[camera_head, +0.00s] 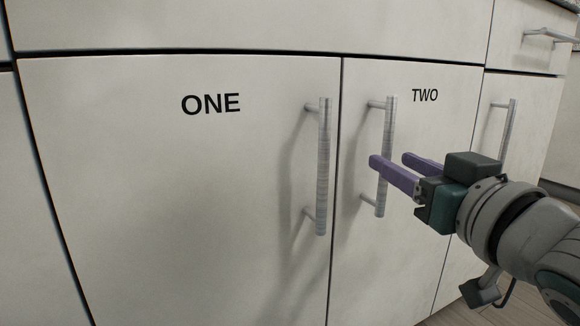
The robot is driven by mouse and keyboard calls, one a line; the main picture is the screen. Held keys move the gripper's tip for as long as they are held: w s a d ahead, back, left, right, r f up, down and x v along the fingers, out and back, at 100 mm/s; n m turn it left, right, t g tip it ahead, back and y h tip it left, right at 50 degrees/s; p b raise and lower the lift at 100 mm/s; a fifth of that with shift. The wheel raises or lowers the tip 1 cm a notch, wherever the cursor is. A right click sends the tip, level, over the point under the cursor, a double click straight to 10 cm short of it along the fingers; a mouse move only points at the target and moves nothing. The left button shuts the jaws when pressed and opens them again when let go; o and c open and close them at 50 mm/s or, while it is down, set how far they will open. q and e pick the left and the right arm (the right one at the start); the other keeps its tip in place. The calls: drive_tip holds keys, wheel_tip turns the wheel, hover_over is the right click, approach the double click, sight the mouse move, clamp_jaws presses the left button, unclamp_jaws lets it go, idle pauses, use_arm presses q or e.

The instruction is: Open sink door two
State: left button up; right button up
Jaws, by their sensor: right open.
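The white sink door marked TWO (412,119) is shut, flush with its neighbours, in the right half of the head view. Its vertical metal bar handle (388,125) is near the door's left edge. My right gripper (390,166) comes in from the right with its purple fingers open. The fingers are at the handle's mid-height, one finger in front of the bar in the picture and the other to its right. I cannot tell whether they touch the handle. The gripper holds nothing that I can see. My left gripper is not in view.
The door marked ONE (180,200), also shut, is at the left with its own bar handle (323,165) close to handle two. Another cabinet door with a handle (508,132) and a drawer handle (550,35) are at the right. Wooden floor (505,292) shows at the lower right.

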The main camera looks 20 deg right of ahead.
drive_tip(key=shift+w+d+b, duration=0.15)
drive_tip(key=shift+w+b, duration=0.15)
drive_tip(key=shift+w, duration=0.6)
drive_tip(key=shift+w+d+b, duration=0.15)
drive_tip(key=shift+w+b, duration=0.1)
drive_tip(key=shift+w, duration=0.65)
drive_tip(key=shift+c, duration=0.4)
clamp_jaws()
